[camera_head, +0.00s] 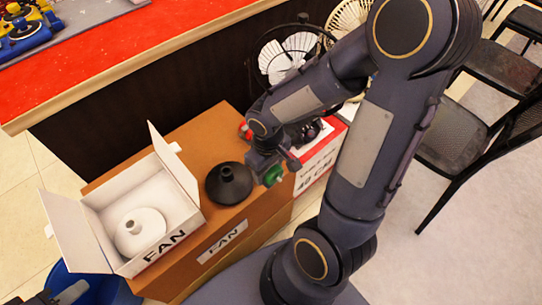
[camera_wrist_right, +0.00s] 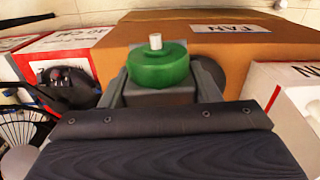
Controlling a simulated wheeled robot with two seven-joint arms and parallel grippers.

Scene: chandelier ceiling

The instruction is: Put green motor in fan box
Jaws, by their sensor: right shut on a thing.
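The green motor (camera_wrist_right: 158,68) is a round green body with a short white shaft; it also shows in the head view (camera_head: 272,176). My right gripper (camera_head: 268,168) is shut on it and holds it above the right part of the brown box, beside the black round base. The fan box (camera_head: 158,262) is the open white carton labelled FAN, to the left of the gripper, with its flaps up. A white round base (camera_head: 139,229) lies inside it. My left gripper is not clearly in view; only a dark part shows at the lower left corner.
A black round base (camera_head: 229,183) stands on the brown box (camera_head: 205,125) between the carton and my right gripper. A red and white box (camera_head: 320,158) with dark parts is at the right. Fans (camera_head: 287,58), a red-topped counter (camera_head: 110,45) and chairs (camera_head: 455,135) stand around.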

